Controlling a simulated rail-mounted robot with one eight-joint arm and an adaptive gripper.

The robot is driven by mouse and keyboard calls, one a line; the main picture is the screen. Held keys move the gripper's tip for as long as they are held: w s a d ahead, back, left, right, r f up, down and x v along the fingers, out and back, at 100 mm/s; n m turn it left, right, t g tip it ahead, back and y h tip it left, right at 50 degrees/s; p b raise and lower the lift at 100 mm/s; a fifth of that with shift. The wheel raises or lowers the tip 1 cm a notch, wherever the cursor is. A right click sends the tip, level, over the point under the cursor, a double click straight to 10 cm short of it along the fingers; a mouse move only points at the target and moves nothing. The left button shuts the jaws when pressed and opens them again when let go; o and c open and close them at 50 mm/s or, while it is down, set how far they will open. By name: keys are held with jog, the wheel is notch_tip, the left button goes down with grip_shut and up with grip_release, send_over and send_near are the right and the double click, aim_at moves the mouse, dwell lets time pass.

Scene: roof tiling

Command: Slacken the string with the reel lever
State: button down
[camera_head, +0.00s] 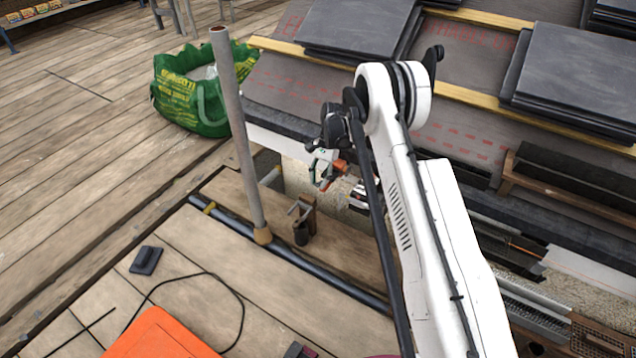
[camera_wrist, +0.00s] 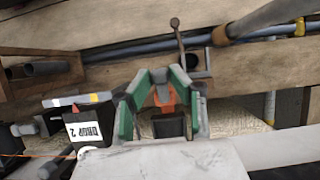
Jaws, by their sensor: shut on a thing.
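My gripper (camera_head: 322,168) hangs beyond the plank at the eave. In the wrist view its green-padded fingers (camera_wrist: 168,76) close in around an orange-red part (camera_wrist: 167,98) with a dark block below it. The orange part also shows beside the gripper in the head view (camera_head: 338,171). I cannot tell for sure whether it is the reel or its lever. A thin rod with a round knob (camera_wrist: 178,38) stands just past the fingertips. A thin orange string (camera_wrist: 40,156) runs in at the left of the wrist view.
A box marked "DROP 2" (camera_wrist: 88,128) lies left of the fingers. A grey upright pole (camera_head: 236,125) and a wooden bracket (camera_head: 305,211) stand near the gripper. A green bag (camera_head: 185,95) sits on the deck. Stacked slates (camera_head: 575,75) lie on the roof.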

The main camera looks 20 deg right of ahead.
jog(key=shift+w+d+r+g+y, duration=0.1)
jog(key=shift+g+y, duration=0.2)
jog(key=shift+y, duration=0.1)
dwell(0.3)
jog(key=c, duration=1.6)
grip_release()
jog(key=shift+o, duration=0.2)
jog(key=v, duration=1.2)
jog(key=shift+w, duration=0.15)
